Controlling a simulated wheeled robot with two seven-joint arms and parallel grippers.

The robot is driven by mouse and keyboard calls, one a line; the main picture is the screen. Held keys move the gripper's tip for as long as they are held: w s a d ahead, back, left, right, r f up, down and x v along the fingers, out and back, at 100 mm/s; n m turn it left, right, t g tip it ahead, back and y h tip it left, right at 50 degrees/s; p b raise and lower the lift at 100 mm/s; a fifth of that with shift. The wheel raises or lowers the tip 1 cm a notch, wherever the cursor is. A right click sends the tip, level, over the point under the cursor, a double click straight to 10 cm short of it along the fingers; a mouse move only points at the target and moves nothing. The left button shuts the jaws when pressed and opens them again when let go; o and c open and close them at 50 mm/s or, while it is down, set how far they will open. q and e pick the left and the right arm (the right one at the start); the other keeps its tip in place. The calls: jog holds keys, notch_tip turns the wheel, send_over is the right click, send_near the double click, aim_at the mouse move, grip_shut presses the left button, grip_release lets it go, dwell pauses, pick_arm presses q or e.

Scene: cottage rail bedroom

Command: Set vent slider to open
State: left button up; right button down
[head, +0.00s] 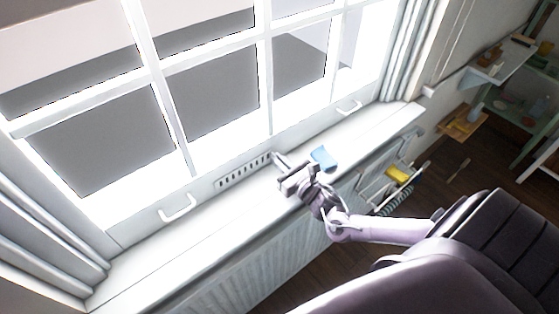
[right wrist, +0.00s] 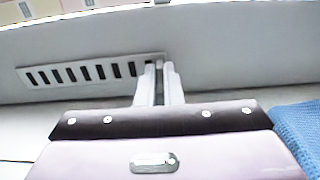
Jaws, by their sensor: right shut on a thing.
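The vent (head: 244,171) is a pale plate with a row of dark slots, low on the window frame just above the sill. It also shows in the right wrist view (right wrist: 85,73), with dark slots visible along it. My right gripper (head: 279,159) is at the vent's right end. In the right wrist view its two fingers (right wrist: 160,72) are close together around the small vent slider (right wrist: 159,65), which is mostly hidden between them. My left gripper is not in view.
A blue cloth (head: 323,158) lies on the white sill (head: 150,262), right of my gripper; it also shows in the wrist view (right wrist: 301,132). White window handles (head: 178,208) stick out on both sides. Below the sill are a ribbed radiator (head: 235,270) and a rack with a yellow item (head: 398,174).

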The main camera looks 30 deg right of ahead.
jog(key=d, duration=0.3)
jog(key=shift+w+d, duration=0.15)
jog(key=shift+d, duration=0.05)
jog(key=c, duration=1.6)
grip_release()
jog(key=shift+d, duration=0.1)
jog(key=shift+o, duration=0.2)
jog(key=shift+s, duration=0.35)
jog(key=s, duration=0.2)
jog(key=s+b, duration=0.1)
jog(key=s, duration=0.4)
jog(key=shift+s+d, duration=0.1)
jog(key=shift+d, duration=0.2)
jog(key=shift+s+f, duration=0.1)
